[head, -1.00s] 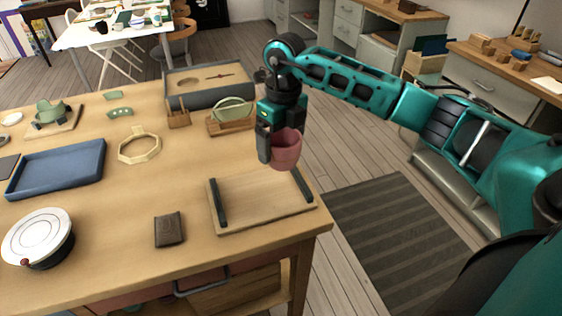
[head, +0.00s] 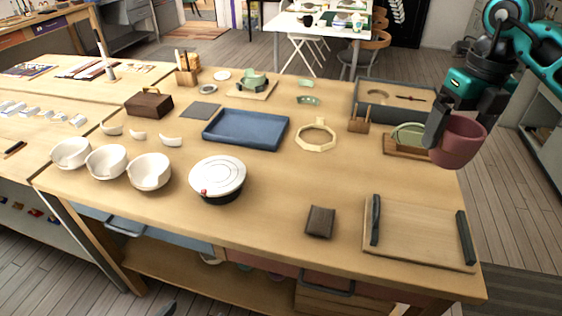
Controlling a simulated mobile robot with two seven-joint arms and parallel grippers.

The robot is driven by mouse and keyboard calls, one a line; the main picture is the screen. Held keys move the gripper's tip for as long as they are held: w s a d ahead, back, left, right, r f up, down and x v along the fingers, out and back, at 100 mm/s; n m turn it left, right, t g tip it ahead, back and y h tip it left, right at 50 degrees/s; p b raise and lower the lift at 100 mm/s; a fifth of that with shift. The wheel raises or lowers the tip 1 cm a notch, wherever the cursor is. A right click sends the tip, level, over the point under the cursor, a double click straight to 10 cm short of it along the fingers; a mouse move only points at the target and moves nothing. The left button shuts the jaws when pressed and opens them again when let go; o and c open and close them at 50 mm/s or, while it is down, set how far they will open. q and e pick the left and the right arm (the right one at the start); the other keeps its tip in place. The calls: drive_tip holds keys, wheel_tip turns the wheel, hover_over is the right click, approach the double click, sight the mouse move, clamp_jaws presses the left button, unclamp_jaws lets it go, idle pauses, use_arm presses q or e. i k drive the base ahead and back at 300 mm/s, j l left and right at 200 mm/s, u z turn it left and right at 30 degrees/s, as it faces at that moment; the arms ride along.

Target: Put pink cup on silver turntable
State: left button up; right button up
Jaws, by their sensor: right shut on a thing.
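My right gripper (head: 440,122) is shut on the pink cup (head: 459,140), which it holds upright in the air above the right side of the table. The silver turntable (head: 218,173) stands on the table left of centre, a round light disc on a dark base with a small red knob at its front left. Nothing lies on its top. The cup is well to the right of the turntable and apart from it.
A wooden tray with dark handles (head: 418,236) lies at the table's front right. A dark square block (head: 320,222) lies left of it. White bowls (head: 149,172) stand left of the turntable; a blue tray (head: 246,129) lies behind it. The table between turntable and block is clear.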

sight(218, 173)
drive_tip(key=i+j+u, duration=0.15)
drive_tip(key=j, duration=0.25)
drive_tip(key=j+u, duration=0.1)
drive_tip(key=j, duration=0.3)
drive_tip(key=i+j+u, duration=0.15)
drive_tip(key=j, duration=0.2)
drive_tip(key=i+j+u, duration=0.1)
drive_tip(key=j, duration=0.25)
